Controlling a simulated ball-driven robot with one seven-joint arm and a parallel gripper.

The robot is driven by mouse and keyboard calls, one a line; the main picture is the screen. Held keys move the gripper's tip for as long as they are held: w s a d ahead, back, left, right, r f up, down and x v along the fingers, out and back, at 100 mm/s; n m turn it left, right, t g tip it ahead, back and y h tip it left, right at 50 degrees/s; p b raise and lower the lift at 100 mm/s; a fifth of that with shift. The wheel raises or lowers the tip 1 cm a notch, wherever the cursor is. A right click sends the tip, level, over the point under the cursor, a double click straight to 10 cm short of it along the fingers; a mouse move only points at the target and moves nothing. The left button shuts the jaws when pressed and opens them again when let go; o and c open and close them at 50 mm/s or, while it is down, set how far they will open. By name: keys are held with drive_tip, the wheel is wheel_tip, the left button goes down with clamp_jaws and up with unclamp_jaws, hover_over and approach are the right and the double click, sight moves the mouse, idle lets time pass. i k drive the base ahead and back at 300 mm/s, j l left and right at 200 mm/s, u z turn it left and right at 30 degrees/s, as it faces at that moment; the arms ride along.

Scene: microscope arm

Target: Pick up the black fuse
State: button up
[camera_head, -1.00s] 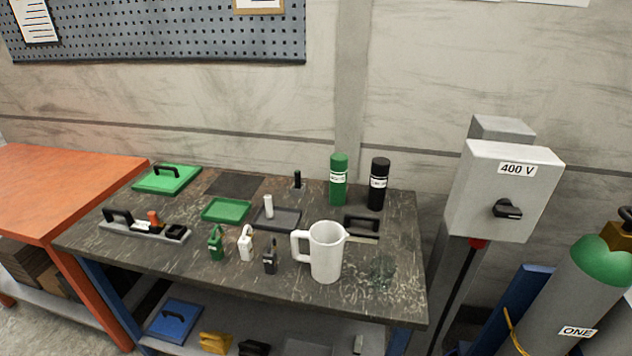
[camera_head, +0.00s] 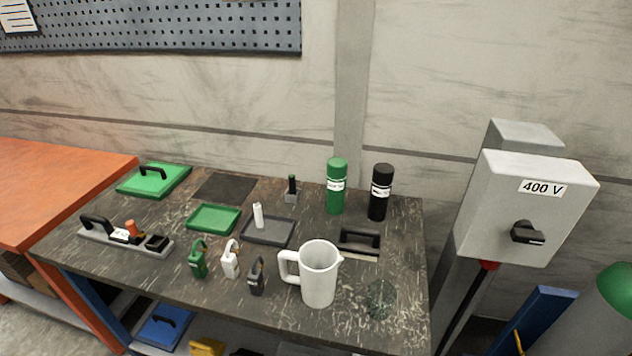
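A small upright black cylinder, which looks like the black fuse (camera_head: 292,184), stands in a small grey holder (camera_head: 291,198) at the back middle of the dark workbench (camera_head: 330,231). It is left of the green bottle (camera_head: 336,187), with a gap between them. A similar white cylinder (camera_head: 258,215) stands upright in the dark grey tray (camera_head: 268,232). An orange cylinder (camera_head: 132,230) sits in the grey block with a black handle (camera_head: 165,252) at the left. My gripper is not in view.
A black bottle (camera_head: 380,192) stands right of the green one. A white pitcher (camera_head: 319,275), a clear glass (camera_head: 380,298) and green, white and dark padlocks (camera_head: 257,277) occupy the front. A green tray (camera_head: 213,219) lies left. The 400 V box (camera_head: 525,208) stands right.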

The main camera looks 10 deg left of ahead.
sight(291, 176)
drive_tip(key=j+z, duration=0.45)
drive_tip(key=j, duration=1.8)
